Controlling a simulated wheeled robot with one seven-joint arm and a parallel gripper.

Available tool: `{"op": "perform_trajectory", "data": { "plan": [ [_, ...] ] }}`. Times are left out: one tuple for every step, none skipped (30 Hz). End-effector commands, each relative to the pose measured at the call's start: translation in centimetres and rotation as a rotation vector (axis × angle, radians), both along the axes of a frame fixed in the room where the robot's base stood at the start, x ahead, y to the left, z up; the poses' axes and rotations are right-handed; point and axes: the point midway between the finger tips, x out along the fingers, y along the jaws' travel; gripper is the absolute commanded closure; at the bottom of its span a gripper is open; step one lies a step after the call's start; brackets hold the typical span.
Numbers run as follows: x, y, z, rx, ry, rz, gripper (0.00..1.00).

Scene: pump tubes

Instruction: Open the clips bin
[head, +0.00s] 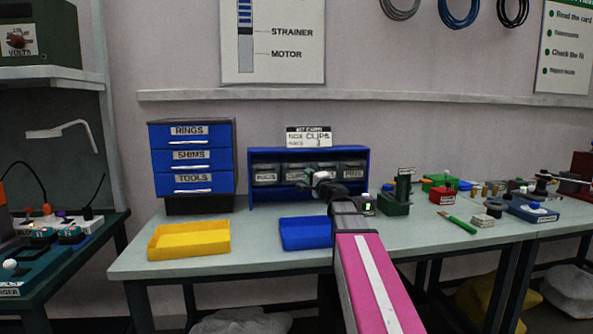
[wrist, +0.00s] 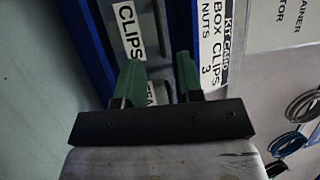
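The clips bin (head: 296,174) is a small grey bin in the blue rack on the bench, beside the left-hand bin, and my gripper partly covers this area in the head view. Its white CLIPS label (wrist: 130,32) shows turned sideways in the wrist view, just beyond the fingertips. My gripper (head: 315,180) is in front of the rack's middle bins. In the wrist view my gripper (wrist: 159,60) has its two green fingers apart, with nothing held between them. A second label (wrist: 152,93), partly hidden, shows between the fingers. I cannot tell whether the fingers touch the rack.
A kit card (head: 309,136) stands on top of the blue rack (head: 259,154). A blue tray (head: 305,234) lies below my gripper, and a yellow tray (head: 189,239) lies to the left. A blue drawer cabinet (head: 192,162) stands left. Small parts crowd the bench's right side.

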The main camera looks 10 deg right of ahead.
Motion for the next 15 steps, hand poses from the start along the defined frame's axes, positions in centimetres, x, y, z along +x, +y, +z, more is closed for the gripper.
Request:
{"op": "perform_trajectory", "data": {
  "plan": [
    [1.0, 0.3, 0.2, 0.000, 0.000, 0.002, 0.66],
    [1.5, 0.5, 0.3, 0.000, 0.000, 0.002, 0.66],
    [2.1, 0.7, 0.4, 0.000, 0.000, 0.001, 0.66],
    [2.6, 0.9, 0.5, 0.000, 0.000, 0.001, 0.66],
    [3.1, 1.1, 0.6, 0.000, 0.000, 0.000, 0.66],
    [3.8, 1.4, 0.7, 0.000, 0.000, 0.000, 0.66],
    [4.3, 1.6, 0.8, 0.000, 0.000, 0.001, 0.66],
    [4.8, 1.9, 0.9, 0.000, 0.000, 0.001, 0.66],
    [5.4, 2.1, 1.1, -0.001, 0.000, 0.002, 0.66],
    [5.9, 2.3, 1.2, -0.001, 0.000, 0.001, 0.66],
    [6.3, 2.5, 1.2, -0.001, 0.000, 0.001, 0.66],
    [6.8, 2.7, 1.3, -0.001, 0.000, 0.000, 0.66],
    [7.1, 2.8, 1.4, -0.001, 0.000, 0.000, 0.66],
    [7.4, 2.9, 1.5, -0.001, 0.000, 0.000, 0.66],
    [7.6, 3.1, 1.5, -0.001, 0.000, 0.000, 0.66]
  ]
}}
